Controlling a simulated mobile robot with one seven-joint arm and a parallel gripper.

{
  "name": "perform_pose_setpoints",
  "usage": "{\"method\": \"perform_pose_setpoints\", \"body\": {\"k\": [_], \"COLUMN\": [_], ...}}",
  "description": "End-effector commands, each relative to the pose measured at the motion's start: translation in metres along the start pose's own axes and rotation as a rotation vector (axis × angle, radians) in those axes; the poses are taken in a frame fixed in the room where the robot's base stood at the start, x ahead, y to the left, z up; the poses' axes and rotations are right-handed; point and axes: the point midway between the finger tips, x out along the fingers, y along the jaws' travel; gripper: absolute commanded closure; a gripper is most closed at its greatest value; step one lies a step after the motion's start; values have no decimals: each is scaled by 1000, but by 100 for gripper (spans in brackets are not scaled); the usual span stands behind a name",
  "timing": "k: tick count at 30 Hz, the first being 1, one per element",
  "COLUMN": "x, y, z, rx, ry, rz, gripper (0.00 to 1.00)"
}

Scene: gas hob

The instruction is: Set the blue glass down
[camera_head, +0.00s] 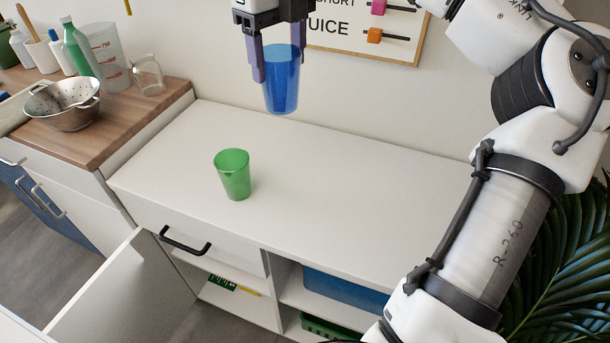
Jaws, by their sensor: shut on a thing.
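The blue glass (281,88) is a translucent tumbler, held upright in the air above the back part of the white counter (330,180). My gripper (278,68) comes down from the top of the view, with its fingers on either side of the glass, shut on it. A gap shows between the bottom of the glass and the counter top. A green glass (233,174) stands upright on the counter, lower left of the blue one and apart from it.
A wooden worktop (120,125) at left bears a metal colander (64,104), a clear glass (149,76) and bottles. A board (370,45) is on the back wall. An open cabinet door (125,295) is at lower left. The counter right of the green glass is clear.

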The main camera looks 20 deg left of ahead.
Motion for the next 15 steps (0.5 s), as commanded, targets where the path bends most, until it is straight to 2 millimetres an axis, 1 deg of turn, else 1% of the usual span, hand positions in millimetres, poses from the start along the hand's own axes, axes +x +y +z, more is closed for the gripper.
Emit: {"method": "perform_pose_setpoints", "body": {"k": [2, 5, 15], "x": [8, 28, 118], "y": [2, 3, 3], "z": [2, 1, 1], "rx": [-3, -5, -5], "ry": [1, 2, 0], "rz": [1, 3, 3], "gripper": [65, 65, 65]}}
